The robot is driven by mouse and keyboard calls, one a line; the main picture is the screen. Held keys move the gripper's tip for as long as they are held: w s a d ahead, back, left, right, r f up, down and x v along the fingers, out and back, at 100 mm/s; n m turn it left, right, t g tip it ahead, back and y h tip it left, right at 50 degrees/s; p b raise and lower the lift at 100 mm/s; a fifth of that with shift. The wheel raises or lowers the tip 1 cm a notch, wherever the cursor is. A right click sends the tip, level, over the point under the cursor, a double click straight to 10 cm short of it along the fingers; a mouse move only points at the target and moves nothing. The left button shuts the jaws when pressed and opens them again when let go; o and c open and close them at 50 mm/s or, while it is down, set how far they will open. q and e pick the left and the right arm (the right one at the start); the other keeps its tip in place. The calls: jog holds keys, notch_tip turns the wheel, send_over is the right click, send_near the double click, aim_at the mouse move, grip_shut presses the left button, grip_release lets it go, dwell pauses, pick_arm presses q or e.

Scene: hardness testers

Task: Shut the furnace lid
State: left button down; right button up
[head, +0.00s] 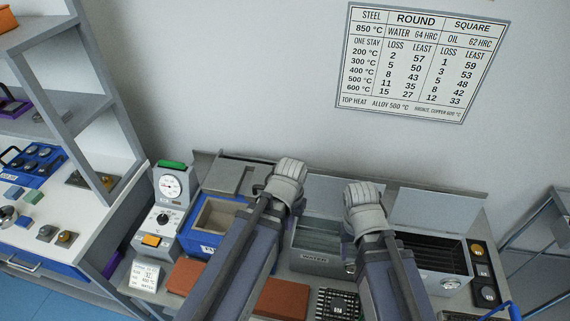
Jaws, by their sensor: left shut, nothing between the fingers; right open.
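The furnace (189,240) is a blue box at the left of the bench, with its tan-rimmed chamber open at the top. Its grey lid (226,174) stands raised behind the chamber. A small dark piece, perhaps the lid's handle, shows at the lid's right edge beside my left gripper. My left gripper (289,172) is shut and empty, just right of the lid; I cannot tell whether it touches it. Its forearm covers the furnace's right side. My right gripper (362,198) is open, over the right end of the water tank, with its fingertips mostly hidden.
The water tank (310,262) and a dark-slotted tank (435,240) stand to the right, with raised lids behind them. Reddish-brown pads (282,298) lie in front. A wall chart (415,60) hangs behind.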

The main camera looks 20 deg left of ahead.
pick_arm(q)
jog(key=w+a+t, duration=0.1)
jog(key=w+a, duration=0.2)
jog(key=w, duration=0.8)
jog(key=w+a+n+t, duration=0.1)
jog(key=w+a, duration=0.2)
jog(key=w, duration=0.8)
jog(key=w+a+t, duration=0.1)
jog(key=w+a, duration=0.3)
jog(key=w, duration=0.7)
jog(key=shift+r+n+t, duration=0.3)
jog(key=shift+r+n, duration=0.05)
jog(key=shift+n, duration=0.05)
jog(key=shift+d+f, duration=0.1)
jog(key=b+x, duration=1)
jog(key=s, duration=0.4)
jog(key=shift+d, duration=0.1)
jog(key=shift+s, duration=0.2)
